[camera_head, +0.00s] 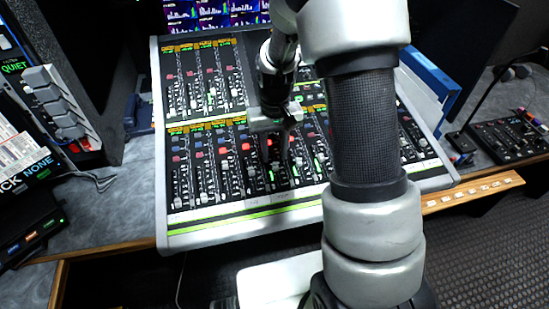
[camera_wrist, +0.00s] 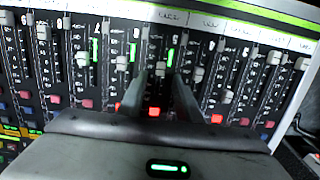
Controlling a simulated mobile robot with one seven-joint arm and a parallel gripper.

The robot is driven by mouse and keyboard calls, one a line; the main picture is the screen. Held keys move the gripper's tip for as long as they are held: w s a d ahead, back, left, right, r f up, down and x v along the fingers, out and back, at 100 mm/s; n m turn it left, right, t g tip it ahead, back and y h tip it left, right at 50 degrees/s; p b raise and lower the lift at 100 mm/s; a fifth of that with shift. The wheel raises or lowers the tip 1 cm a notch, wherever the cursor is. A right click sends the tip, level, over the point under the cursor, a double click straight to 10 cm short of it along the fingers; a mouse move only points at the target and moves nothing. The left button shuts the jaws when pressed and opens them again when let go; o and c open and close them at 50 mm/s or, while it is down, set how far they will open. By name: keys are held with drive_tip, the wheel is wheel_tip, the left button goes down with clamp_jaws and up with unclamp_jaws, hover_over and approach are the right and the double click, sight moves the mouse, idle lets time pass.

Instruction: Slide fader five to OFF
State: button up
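The mixing console (camera_head: 190,226) fills the middle of the head view, with rows of faders. My gripper (camera_head: 276,157) points down at its lower fader bank. In the wrist view, my gripper (camera_wrist: 162,80) has its two fingers apart. They straddle one fader track with a light grey fader cap (camera_wrist: 160,69) near the fingertips. I cannot tell whether the fingers touch it. A red lit button (camera_wrist: 154,112) shows between the fingers.
Neighbouring fader caps (camera_wrist: 122,63) and (camera_wrist: 197,75) stand close on both sides of the fingers. Screens stand behind the console. A grey lever panel (camera_head: 58,110) is at left, and a small black control box (camera_head: 508,137) is at right.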

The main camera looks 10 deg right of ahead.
sight(275, 162)
drive_tip(key=shift+f, duration=1.55)
drive_tip(key=shift+c, duration=0.2)
clamp_jaws()
